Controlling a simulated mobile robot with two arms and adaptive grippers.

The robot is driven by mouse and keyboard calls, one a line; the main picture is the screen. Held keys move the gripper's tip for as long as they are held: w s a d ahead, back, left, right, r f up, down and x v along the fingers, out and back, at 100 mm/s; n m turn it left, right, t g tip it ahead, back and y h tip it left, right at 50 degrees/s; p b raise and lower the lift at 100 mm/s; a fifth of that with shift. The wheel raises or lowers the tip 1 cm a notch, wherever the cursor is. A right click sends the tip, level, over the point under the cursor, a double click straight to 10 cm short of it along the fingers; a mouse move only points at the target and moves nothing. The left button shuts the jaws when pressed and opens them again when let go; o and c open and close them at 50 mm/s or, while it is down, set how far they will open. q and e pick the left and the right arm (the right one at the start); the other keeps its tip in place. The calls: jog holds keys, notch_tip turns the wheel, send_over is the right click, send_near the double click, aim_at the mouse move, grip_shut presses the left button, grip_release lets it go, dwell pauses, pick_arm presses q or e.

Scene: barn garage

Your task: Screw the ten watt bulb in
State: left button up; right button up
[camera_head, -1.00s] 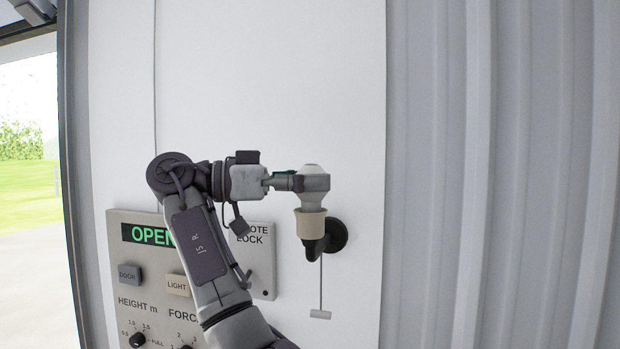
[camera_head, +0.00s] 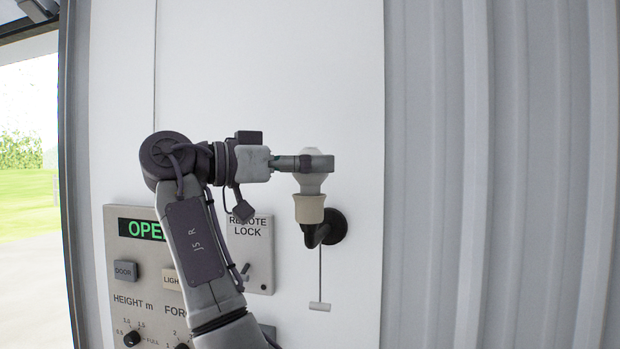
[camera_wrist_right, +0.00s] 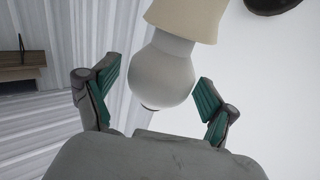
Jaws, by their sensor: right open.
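A white bulb (camera_head: 311,184) sits upright in a cream socket (camera_head: 309,209) on a black wall bracket (camera_head: 333,230). In the right wrist view the bulb's round globe (camera_wrist_right: 162,80) lies between my finger pads, with its neck towards the socket (camera_wrist_right: 188,16). My right gripper (camera_head: 312,163) is around the upper part of the globe. It is open, and gaps show between the globe and both green pads (camera_wrist_right: 160,98). The bulb's marking is not readable, and the seat of its base inside the socket is hidden. My left gripper is not in view.
A pull cord with a small handle (camera_head: 319,306) hangs below the bracket. A control panel (camera_head: 137,270) and a remote lock plate (camera_head: 254,281) are on the white wall at lower left, partly behind my right arm. Corrugated wall (camera_head: 500,180) fills the right.

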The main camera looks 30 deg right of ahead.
jog(key=shift+f+n+t+b, duration=0.2)
jog(key=shift+n+t+b, duration=1)
jog(key=shift+t+b, duration=0.55)
jog(key=shift+r+n+t, duration=0.2)
jog(key=shift+n+t, duration=0.3)
jog(key=shift+t, duration=0.45)
jog(key=c, duration=0.9)
jog(key=shift+o, duration=0.2)
jog(key=shift+r+m+g+p, duration=0.1)
jog(key=shift+m+g+p, duration=0.5)
jog(key=shift+g+p, duration=0.3)
jog(key=shift+m+g+y+p, duration=0.3)
jog(key=shift+m+g+p, duration=1.5)
jog(key=shift+g+p, duration=1.25)
jog(key=shift+f+m+g+y+p, duration=0.3)
jog(key=shift+m+g+p, duration=0.1)
jog(key=shift+m+g, duration=0.25)
